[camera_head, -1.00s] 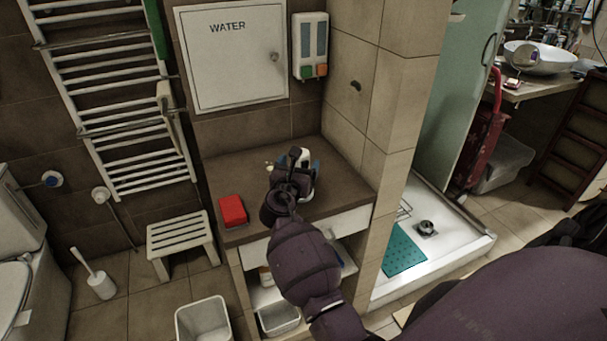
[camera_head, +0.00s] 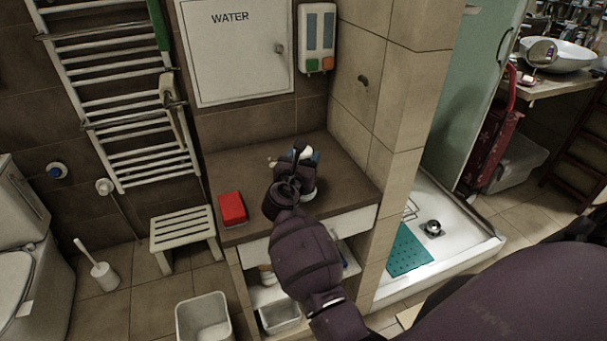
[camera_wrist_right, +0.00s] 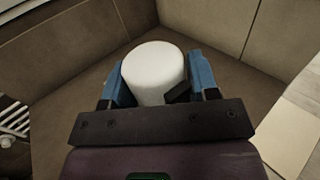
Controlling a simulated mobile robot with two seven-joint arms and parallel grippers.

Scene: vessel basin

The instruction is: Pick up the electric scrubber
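A white rounded object, apparently the electric scrubber (camera_wrist_right: 153,70), is on the brown counter; its upper part shows as a white cylinder in the right wrist view. It also shows in the head view, small and partly hidden behind my gripper. My right gripper (camera_head: 306,160) is at the counter top. In the right wrist view its two blue fingers (camera_wrist_right: 158,80) are spread, one on each side of the white cylinder. The left finger looks close against it; a narrow gap shows at the right. A dark part sits by the right finger. My left gripper is not in view.
A red box (camera_head: 232,209) lies on the counter (camera_head: 235,172), left of my right gripper. The tiled wall corner stands close behind and to the right. A water cabinet (camera_head: 238,55) and a dispenser (camera_head: 316,38) hang above. A white stool (camera_head: 184,228) stands left.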

